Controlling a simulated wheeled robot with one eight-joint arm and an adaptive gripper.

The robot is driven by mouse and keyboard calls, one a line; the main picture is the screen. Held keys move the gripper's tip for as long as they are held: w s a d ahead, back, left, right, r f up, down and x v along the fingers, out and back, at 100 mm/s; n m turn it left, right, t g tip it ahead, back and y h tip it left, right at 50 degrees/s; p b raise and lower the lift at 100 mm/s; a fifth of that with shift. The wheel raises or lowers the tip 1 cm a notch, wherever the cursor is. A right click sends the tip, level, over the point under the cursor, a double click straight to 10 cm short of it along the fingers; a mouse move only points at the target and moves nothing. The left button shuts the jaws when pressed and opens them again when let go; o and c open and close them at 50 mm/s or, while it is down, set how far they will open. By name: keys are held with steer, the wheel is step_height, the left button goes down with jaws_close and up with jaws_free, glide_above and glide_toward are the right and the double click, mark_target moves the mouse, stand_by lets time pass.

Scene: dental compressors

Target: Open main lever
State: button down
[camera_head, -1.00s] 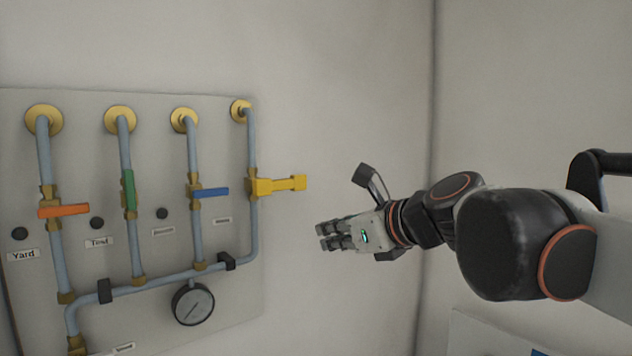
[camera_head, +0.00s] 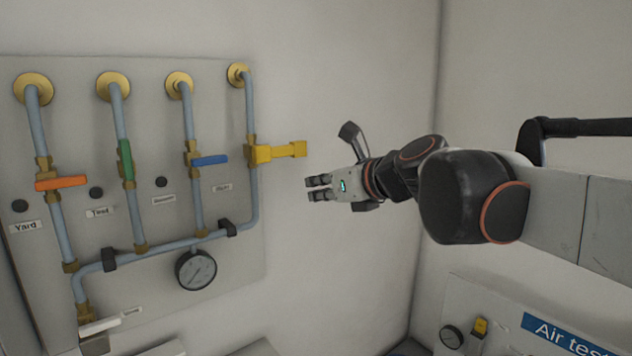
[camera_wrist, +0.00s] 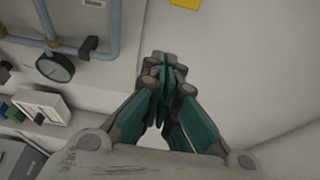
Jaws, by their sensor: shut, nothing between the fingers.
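A wall panel (camera_head: 225,240) carries blue-grey pipes with coloured levers: orange (camera_head: 61,183), green (camera_head: 126,160), blue (camera_head: 209,160) and yellow (camera_head: 278,152). The orange, blue and yellow levers stick out across their pipes; the green one lies along its pipe. A white lever (camera_head: 100,326) sits low on the left pipe, near a label too small to read. No label legibly says "main". My gripper (camera_head: 318,189) is shut and empty, right of and below the yellow lever, apart from it. In the wrist view its fingers (camera_wrist: 163,72) meet; a yellow piece (camera_wrist: 187,3) shows at the top edge.
A round gauge (camera_head: 196,269) hangs under the lower pipe. A white box (camera_wrist: 40,108) stands below the panel in the wrist view. A panel with a blue "Air test" sign (camera_head: 565,335) is at lower right. The wall between the pipe panel and the corner is bare.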

mark_target(281, 151)
steer(key=w+a+r+p, duration=0.2)
steer(key=w, duration=0.1)
steer(key=shift+w+a+r, duration=0.2)
steer(key=shift+w+a, duration=0.05)
steer(key=shift+w, duration=0.05)
stand_by(0.3)
steer(key=shift+r, duration=0.1)
steer(key=shift+d+r+n, duration=0.1)
steer(key=shift+r+n, duration=0.1)
steer(key=shift+n, duration=0.1)
